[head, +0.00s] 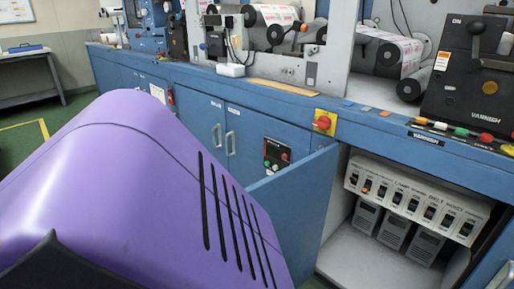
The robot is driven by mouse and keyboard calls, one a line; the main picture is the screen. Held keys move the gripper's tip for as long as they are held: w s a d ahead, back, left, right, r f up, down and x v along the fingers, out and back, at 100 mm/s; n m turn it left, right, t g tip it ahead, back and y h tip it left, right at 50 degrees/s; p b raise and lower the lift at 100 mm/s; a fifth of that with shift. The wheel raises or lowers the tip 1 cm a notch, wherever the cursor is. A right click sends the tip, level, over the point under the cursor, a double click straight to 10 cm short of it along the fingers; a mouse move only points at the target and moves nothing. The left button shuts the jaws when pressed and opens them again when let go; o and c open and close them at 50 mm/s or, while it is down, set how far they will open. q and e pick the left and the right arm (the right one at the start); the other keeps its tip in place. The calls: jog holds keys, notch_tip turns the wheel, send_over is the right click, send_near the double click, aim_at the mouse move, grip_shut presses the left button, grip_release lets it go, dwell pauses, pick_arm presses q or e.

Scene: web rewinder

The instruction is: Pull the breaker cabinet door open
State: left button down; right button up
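The breaker cabinet door (309,200) is a blue panel in the head view, right of centre. It stands open, swung out from the left side of the cabinet opening toward me. Its lower left part is hidden, and I see no handle on it. Inside the open cabinet is a pale breaker panel (415,203) with a row of several black switches and one orange one. Grey slotted units (394,228) sit below it. Neither of my grippers is in view.
Closed blue cabinet doors with pale handles (230,143) run to the left. A red knob on a yellow plate (323,122) and coloured buttons (461,132) line the ledge above. Rollers (290,25) stand behind. A large purple shape blocks the lower left.

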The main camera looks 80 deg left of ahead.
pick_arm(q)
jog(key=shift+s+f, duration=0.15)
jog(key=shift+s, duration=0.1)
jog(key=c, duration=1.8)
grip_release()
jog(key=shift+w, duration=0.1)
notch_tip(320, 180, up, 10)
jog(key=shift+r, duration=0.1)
